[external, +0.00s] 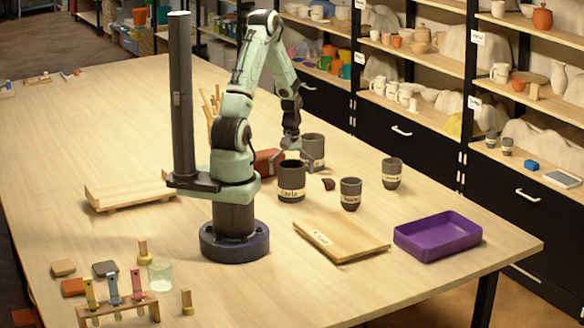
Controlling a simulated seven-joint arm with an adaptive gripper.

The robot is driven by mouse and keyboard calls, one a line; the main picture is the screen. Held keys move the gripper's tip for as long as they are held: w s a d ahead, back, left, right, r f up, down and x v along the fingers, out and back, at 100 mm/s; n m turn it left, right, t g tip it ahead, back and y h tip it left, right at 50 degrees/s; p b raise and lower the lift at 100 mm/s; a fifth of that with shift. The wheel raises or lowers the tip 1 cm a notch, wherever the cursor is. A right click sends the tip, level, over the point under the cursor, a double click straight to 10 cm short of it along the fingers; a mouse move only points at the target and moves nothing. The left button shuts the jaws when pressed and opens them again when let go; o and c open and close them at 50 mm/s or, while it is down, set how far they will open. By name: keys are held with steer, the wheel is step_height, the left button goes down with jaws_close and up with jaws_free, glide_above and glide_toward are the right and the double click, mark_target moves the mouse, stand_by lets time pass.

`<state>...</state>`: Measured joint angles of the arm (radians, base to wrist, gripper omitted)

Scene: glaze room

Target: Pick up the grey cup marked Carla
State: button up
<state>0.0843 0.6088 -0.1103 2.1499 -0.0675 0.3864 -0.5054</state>
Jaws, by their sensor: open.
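The grey cup marked Carla (291,184) stands upright on the table, right of my arm's base, with its label facing the camera. My gripper (296,154) is open, pointing down just behind and above this cup's rim in the picture. It overlaps another dark grey cup (315,149) behind; I cannot tell whether it touches either cup. Two more dark grey labelled cups stand to the right, one nearer (350,188) and one farther (392,171); their labels are too small to read surely.
A dark shard (328,184) lies between the cups. A wooden board (341,241) and a purple tray (438,238) lie in front. A reddish-brown block (266,162) sits behind the Carla cup. Small tools and a rack (118,307) stand at front left. The far left table is mostly clear.

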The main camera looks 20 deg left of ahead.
steer(key=shift+f, duration=0.95)
steer(key=c, duration=0.9)
